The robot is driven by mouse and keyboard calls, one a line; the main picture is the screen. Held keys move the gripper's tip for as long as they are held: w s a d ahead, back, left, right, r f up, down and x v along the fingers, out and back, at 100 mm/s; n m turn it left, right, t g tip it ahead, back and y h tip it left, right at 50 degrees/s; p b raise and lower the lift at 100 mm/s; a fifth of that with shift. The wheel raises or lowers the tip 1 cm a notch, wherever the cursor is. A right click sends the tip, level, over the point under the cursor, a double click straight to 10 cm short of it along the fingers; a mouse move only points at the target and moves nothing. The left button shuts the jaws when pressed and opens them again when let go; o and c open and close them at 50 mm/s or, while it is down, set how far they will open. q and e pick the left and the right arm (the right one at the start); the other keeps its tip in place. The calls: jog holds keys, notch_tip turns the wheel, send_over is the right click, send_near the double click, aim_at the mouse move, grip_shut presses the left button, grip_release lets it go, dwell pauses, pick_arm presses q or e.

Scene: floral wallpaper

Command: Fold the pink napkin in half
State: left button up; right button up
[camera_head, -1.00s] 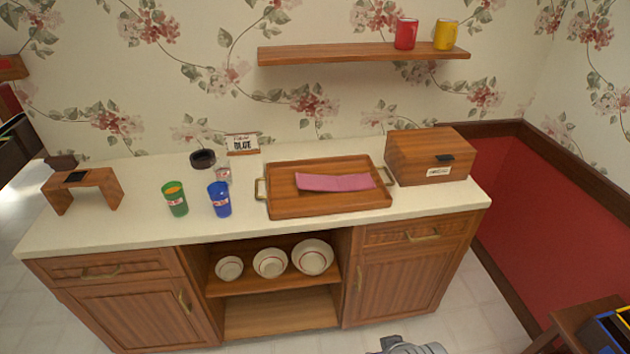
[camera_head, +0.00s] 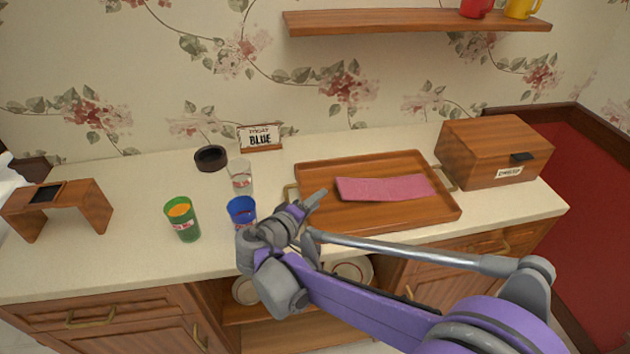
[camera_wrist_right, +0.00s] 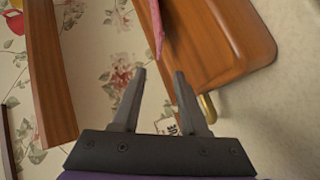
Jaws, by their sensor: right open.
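The pink napkin (camera_head: 385,188) lies as a long narrow strip on the wooden tray (camera_head: 420,215). Its edge also shows at the top of the right wrist view (camera_wrist_right: 155,22), beside the tray (camera_wrist_right: 222,45). My right gripper (camera_head: 318,200) is open and empty, at the tray's left end near the handle, a little left of the napkin and apart from it. Its two fingers (camera_wrist_right: 157,78) stand apart in the right wrist view. My right arm hides part of the counter front. My left gripper is not in view.
A blue cup (camera_head: 241,209), a green cup (camera_head: 182,218) and a clear glass (camera_head: 240,178) stand left of the tray. A wooden box (camera_head: 490,150) stands to its right. A "BLUE" sign (camera_head: 260,138) is behind. A shelf (camera_head: 420,22) hangs above.

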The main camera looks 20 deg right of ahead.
aim_at(338, 185)
jog(key=x, duration=1)
jog(key=shift+w+d+f, duration=0.1)
jog(key=shift+d, duration=0.2)
grip_shut()
